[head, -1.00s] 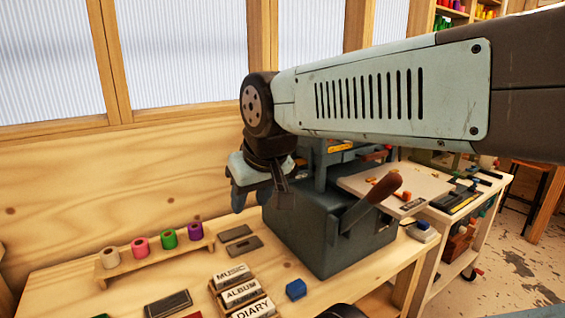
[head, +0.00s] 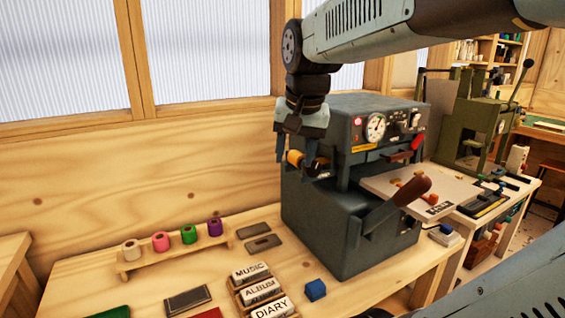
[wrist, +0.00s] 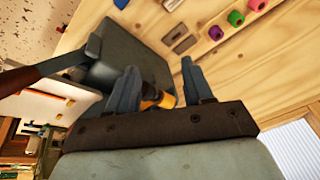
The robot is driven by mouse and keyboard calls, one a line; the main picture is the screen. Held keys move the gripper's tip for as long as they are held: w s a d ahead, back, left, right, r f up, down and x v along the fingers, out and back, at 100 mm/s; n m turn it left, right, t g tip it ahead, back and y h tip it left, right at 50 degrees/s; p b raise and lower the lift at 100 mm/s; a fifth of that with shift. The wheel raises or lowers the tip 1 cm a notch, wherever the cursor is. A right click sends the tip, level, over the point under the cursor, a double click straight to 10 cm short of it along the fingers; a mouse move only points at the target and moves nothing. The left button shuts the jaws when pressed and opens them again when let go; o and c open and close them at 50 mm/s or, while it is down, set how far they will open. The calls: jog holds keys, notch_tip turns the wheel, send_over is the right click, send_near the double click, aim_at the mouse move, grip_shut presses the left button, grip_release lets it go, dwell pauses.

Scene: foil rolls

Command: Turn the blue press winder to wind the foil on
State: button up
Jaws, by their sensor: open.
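The blue-grey press (head: 345,225) stands on the wooden bench, with a gauge and switches on its front. A gold-orange cylinder (head: 295,158) sits at the press's upper left side; it also shows in the wrist view (wrist: 153,95). I cannot tell whether it is the winder's knob or the foil roll. My gripper (head: 297,160) points down beside the press with its fingers apart. In the wrist view, the gripper (wrist: 158,82) is open, and the cylinder lies between and beyond the fingers, near the left one. Contact is not clear.
A wooden rack (head: 175,255) holds several coloured rolls at the left. A type tray (head: 243,300) and a blue block (head: 316,290) lie before the press. The press's handle (head: 413,190) sticks out to the right. A green press (head: 470,125) stands farther right.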

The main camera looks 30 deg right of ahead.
aim_at(313, 160)
jog(key=w+d+r+m+g, duration=0.4)
jog(key=w+d+r+m, duration=0.1)
jog(key=w+d+m, duration=0.65)
jog(key=f, duration=1.3)
jog(key=shift+s+d+f, duration=0.15)
jog(key=shift+s+f, duration=0.05)
grip_shut()
jog(key=shift+d+y, duration=0.15)
jog(key=shift+y, duration=0.65)
jog(key=shift+d+y, duration=0.15)
jog(key=shift+y, duration=0.65)
grip_release()
